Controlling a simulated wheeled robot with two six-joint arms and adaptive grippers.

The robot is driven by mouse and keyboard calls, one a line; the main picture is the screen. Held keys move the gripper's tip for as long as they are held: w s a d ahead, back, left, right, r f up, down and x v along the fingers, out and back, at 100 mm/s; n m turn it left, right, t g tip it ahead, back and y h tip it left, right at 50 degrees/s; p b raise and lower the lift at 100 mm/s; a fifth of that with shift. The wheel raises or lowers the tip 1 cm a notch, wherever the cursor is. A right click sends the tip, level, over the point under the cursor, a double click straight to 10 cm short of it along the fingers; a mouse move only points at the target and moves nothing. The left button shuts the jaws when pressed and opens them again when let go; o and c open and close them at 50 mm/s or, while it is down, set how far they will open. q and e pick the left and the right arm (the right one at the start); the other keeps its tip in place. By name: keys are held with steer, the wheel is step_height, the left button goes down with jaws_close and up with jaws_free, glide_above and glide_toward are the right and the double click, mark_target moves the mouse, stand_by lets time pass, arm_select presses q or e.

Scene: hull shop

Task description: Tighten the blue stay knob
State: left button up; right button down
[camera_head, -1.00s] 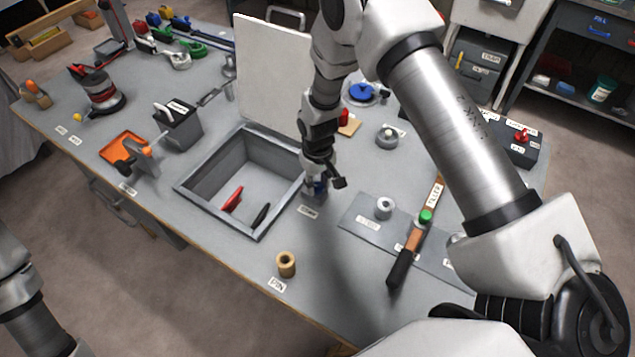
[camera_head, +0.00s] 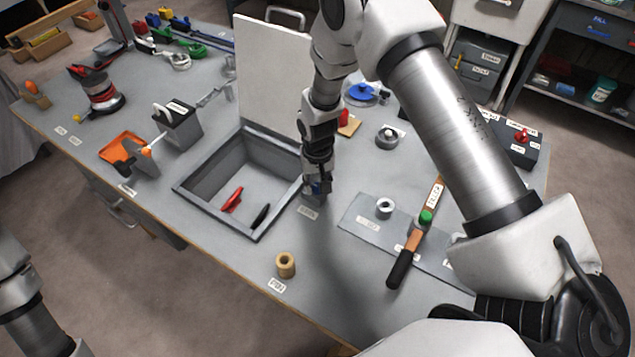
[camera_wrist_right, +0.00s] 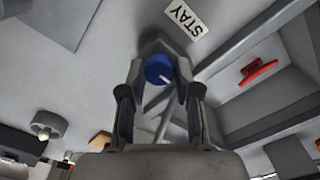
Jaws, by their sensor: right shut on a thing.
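The blue stay knob (camera_wrist_right: 159,69) shows between the fingertips of my right gripper (camera_wrist_right: 158,84) in the right wrist view. It has a white mark on its face. My right gripper (camera_head: 316,188) is shut on it, pointing down beside the right edge of the box-like hatch frame (camera_head: 222,222) in the head view, where the knob is mostly hidden by the fingers. A label reading STAY (camera_wrist_right: 187,18) lies just beyond the knob. The open white lid (camera_head: 272,80) stands upright behind the hatch. My left arm shows at the lower left, but its gripper is out of view.
A tan cylinder (camera_head: 286,264) stands in front. A grey plate (camera_head: 360,222) with a ring and a hammer-like tool (camera_head: 403,262) lie to the right. A blue round part (camera_head: 362,93) sits behind.

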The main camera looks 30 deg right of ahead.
mark_target(317, 187)
steer(key=shift+s+f, duration=0.15)
steer(key=shift+s, duration=0.1)
steer(key=c, duration=0.8)
jaws_free()
steer(key=shift+w, duration=0.15)
steer(key=shift+r, duration=0.25)
step_height(317, 187, up, 12)
steer(key=shift+f, duration=0.2)
